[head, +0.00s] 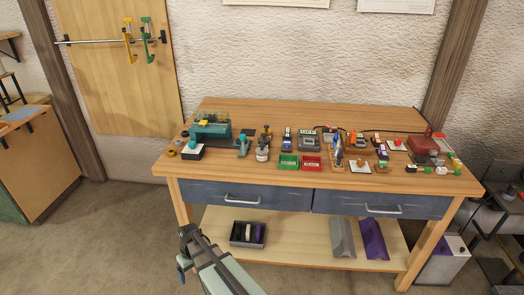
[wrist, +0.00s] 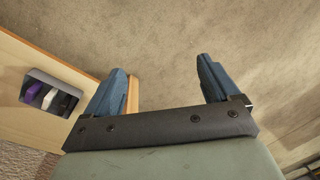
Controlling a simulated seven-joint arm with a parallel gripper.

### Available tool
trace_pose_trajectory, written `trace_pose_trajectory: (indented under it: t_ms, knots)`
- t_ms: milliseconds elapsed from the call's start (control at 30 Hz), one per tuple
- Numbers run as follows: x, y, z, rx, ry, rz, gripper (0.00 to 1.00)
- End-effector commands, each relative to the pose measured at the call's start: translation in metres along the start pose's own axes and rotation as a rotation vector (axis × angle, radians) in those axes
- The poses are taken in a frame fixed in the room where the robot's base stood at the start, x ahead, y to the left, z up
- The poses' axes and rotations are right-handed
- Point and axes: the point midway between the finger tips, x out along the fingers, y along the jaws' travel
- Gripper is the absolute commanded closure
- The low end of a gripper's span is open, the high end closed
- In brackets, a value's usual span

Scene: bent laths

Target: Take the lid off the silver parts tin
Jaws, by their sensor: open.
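My gripper (wrist: 161,75) is open and empty in the wrist view, its two blue fingers wide apart over the bare floor. In the head view my gripper (head: 188,235) is in front of the workbench, at the left, below the bench top and apart from everything on it. I cannot make out the silver parts tin for certain. A small pale round container (head: 262,154) stands left of the middle of the bench top; it is too small to tell whether it is the tin or has a lid.
The wooden workbench (head: 340,113) carries many small items, including a green tray (head: 288,162), a red tray (head: 311,164) and a teal machine (head: 210,131). Two blue drawers are shut. A dark bin (head: 247,234) sits on the lower shelf and also shows in the wrist view (wrist: 68,82).

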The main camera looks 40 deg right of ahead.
Motion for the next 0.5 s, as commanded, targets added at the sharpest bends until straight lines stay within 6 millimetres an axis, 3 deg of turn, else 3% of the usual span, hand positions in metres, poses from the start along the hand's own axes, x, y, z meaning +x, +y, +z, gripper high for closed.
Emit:
trace_pose_trajectory:
  t_ms: [33,100,500]
  knots:
    - [-0.015,0.003,-0.019,-0.009,0.031,0.000,0.11]
    - [-0.035,0.005,-0.040,-0.023,0.068,0.000,0.11]
    - [-0.167,0.020,-0.140,-0.107,0.278,0.012,0.11]
